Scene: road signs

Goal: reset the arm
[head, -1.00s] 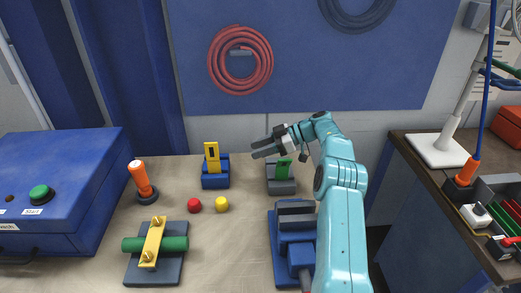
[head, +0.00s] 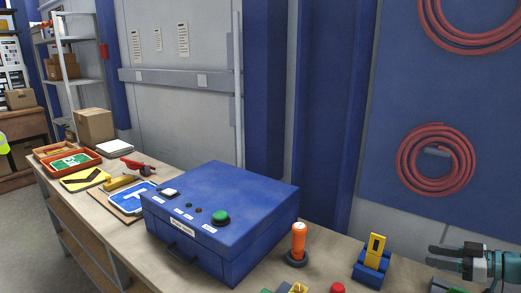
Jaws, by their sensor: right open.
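My right gripper (head: 432,256) is at the lower right edge of the head view. Its dark fingers point left and are apart, with nothing between them. It is above the bench, to the right of a blue block with a yellow piece (head: 371,262). Most of my right arm is outside the picture. My left gripper does not show.
A blue box (head: 230,205) with a green button stands mid-bench. A red knob (head: 337,288) is at the bottom edge. Signs, tools and a cardboard box (head: 94,125) lie further left. A red hose coil (head: 402,165) hangs behind.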

